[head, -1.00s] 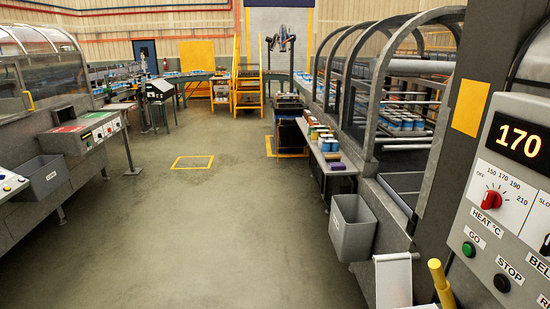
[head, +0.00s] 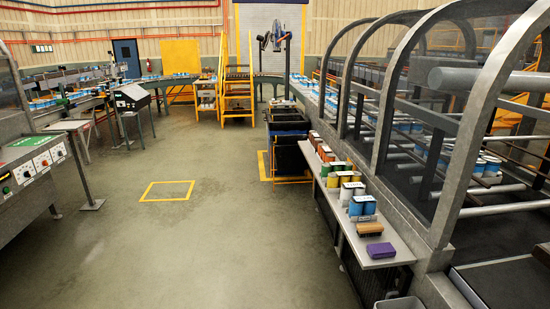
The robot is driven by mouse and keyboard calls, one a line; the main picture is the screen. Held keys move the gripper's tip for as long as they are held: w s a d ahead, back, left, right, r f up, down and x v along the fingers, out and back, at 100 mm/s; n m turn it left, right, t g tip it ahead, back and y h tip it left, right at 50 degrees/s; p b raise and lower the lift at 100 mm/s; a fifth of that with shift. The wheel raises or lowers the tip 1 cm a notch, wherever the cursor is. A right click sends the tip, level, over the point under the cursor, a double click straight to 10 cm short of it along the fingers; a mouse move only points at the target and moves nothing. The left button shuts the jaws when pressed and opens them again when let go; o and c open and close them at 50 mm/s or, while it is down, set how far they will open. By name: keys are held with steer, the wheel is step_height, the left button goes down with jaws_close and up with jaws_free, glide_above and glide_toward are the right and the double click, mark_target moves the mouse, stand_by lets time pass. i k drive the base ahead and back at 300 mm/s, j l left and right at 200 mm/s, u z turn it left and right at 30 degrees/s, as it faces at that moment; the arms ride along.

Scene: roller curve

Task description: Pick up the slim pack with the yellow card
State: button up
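Packs stand in a row on a narrow grey bench (head: 408,240) along the machine on the right. A pack with yellow sides (head: 352,190) stands mid-row, behind a pack of blue cans (head: 362,206). Packs with green and white tops (head: 335,174) stand farther back, and small brown and red ones (head: 320,145) beyond them. I cannot tell which pack is the slim one with a yellow card; the labels are too small. My gripper is not in view.
A brown block (head: 370,228) and a purple block (head: 382,250) lie at the bench's near end. A grey bin (head: 398,302) shows at the bottom edge. Dark crates (head: 287,130) stand beyond the bench. The floor (head: 230,240) left of the bench is clear, with a yellow outlined square (head: 167,190).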

mark_target(335, 180)
steer(key=i, duration=2.7)
steer(key=i+z, duration=0.2)
steer(key=i, duration=0.2)
steer(key=i+j+z, duration=0.25)
steer(key=i, duration=0.2)
steer(key=i+j+z, duration=0.2)
steer(key=i, duration=0.2)
steer(key=i+j+z, duration=0.2)
steer(key=i, duration=0.2)
